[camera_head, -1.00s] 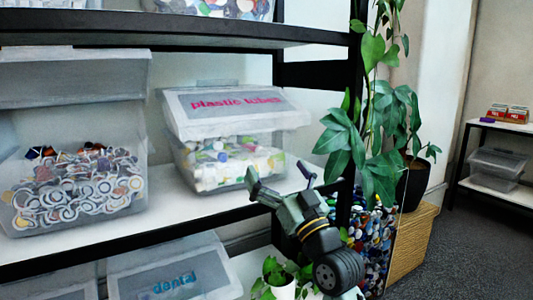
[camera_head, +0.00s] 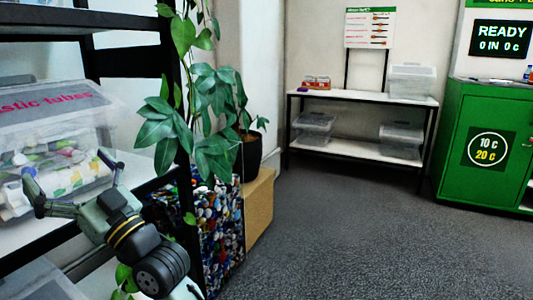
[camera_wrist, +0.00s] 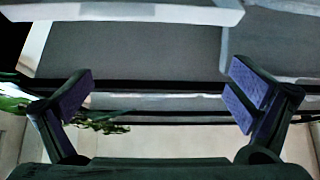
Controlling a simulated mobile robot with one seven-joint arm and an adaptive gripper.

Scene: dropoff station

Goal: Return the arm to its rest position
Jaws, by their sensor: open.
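My gripper (camera_head: 74,183) is at the lower left of the head view, in front of the shelf with the plastic tubes bin (camera_head: 55,140). Its two fingers are spread apart. In the wrist view, my gripper (camera_wrist: 160,100) shows both fingers wide open with purple pads and nothing between them. My arm is bent, with the wrist low and close to the shelf's front edge. Most of the arm is out of view.
A black shelf rack (camera_head: 120,45) stands close at left. A white-topped table (camera_head: 365,98) and a green machine (camera_head: 488,150) stand further back. Grey carpet (camera_head: 350,240) is clear at right.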

